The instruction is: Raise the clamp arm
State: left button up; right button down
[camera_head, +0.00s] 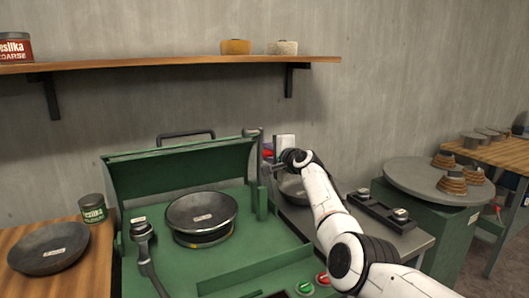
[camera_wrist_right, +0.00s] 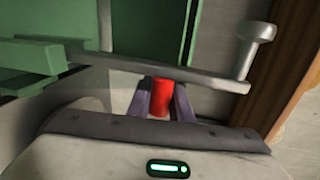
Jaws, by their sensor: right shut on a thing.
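The clamp arm is a grey bar in the right wrist view (camera_wrist_right: 170,72), running across the picture with a round-headed pin at its right end. My right gripper is shut on the red grip. The arm's far end is partly hidden in the head view. My left gripper is not in view.
The green machine (camera_head: 225,270) has an open lid and a dark bowl (camera_head: 202,212) on its round seat. A labelled lever (camera_head: 143,240) stands at its left. Another bowl (camera_head: 50,247) lies on the wooden table. A wooden shelf (camera_head: 170,61) runs above.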

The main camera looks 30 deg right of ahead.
jog(key=c, duration=1.6)
grip_release()
jog(key=shift+d, duration=0.1)
jog(key=shift+s, duration=0.1)
jog(key=s, duration=0.3)
jog(key=s+r+p, duration=0.1)
jog(key=s, duration=0.6)
jog(key=shift+r, duration=0.25)
